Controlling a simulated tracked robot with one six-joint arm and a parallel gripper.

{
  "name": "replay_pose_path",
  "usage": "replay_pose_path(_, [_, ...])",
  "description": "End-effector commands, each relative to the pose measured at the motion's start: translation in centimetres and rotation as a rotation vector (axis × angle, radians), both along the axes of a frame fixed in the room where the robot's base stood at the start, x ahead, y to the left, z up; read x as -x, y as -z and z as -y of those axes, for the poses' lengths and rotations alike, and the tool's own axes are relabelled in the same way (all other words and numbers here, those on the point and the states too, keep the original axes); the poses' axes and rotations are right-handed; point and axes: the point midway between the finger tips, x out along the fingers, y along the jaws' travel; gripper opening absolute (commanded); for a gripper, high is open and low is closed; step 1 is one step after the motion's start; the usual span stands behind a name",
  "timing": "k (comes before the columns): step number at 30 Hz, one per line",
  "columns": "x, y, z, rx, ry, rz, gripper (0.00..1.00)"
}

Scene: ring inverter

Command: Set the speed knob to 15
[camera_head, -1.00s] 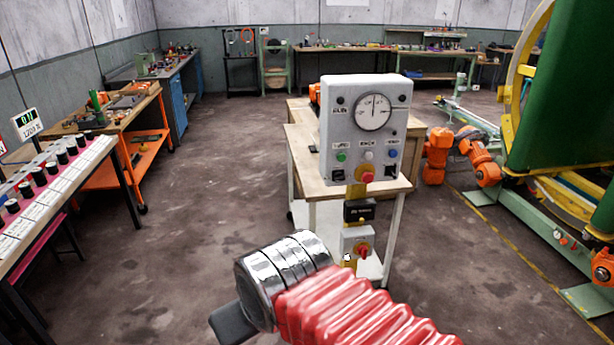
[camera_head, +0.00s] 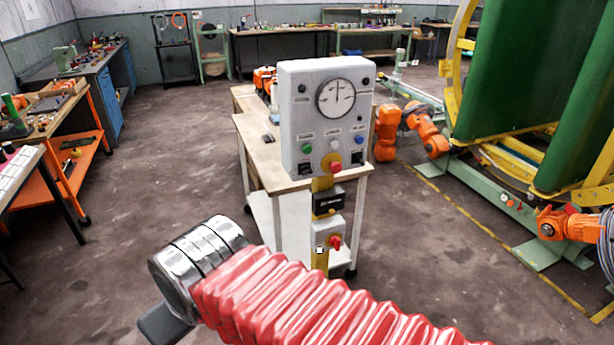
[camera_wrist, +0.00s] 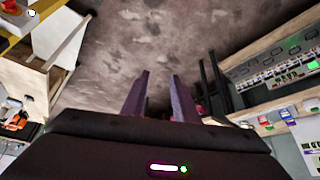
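A grey control panel (camera_head: 288,130) stands on a yellow post, with a round white dial (camera_head: 336,97), several coloured buttons and a red knob (camera_head: 331,163). Below it are a black box (camera_head: 328,202) and a smaller grey box with a red knob (camera_head: 335,243). The labels are too small to read, so I cannot tell which part is the speed knob. My gripper (camera_wrist: 159,100) shows two fingers apart with nothing between them in the wrist view. In the head view only its dark end (camera_head: 165,324) shows, in front of and left of the panel, clear of it.
A wooden-topped table (camera_head: 262,162) stands behind the panel. Orange robot arms (camera_head: 425,130) and a green and yellow rig (camera_head: 540,90) are at the right. Benches line the left and back. The floor left of the panel is clear. The wrist view shows a bench with panels (camera_wrist: 285,80) at right.

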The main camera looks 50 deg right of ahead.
Motion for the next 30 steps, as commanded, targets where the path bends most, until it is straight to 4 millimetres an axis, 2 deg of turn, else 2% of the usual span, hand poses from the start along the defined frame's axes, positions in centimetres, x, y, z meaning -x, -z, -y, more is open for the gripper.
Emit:
replay_pose_path(5, [-0.5, 0.0, 0.6, 0.015, 0.000, 0.011, 0.27])
replay_pose_path(8, [-1.8, 0.1, 1.9, 0.051, 0.001, 0.036, 0.27])
replay_pose_path(11, [-3.7, 0.3, 4.2, 0.117, -0.004, 0.075, 0.27])
replay_pose_path(15, [-6.7, 0.5, 8.8, 0.248, -0.029, 0.140, 0.27])
replay_pose_path(21, [-9.9, 0.7, 15.9, 0.460, -0.088, 0.210, 0.27])
replay_pose_path(30, [-11.9, 1.3, 25.8, 0.772, -0.202, 0.263, 0.27])
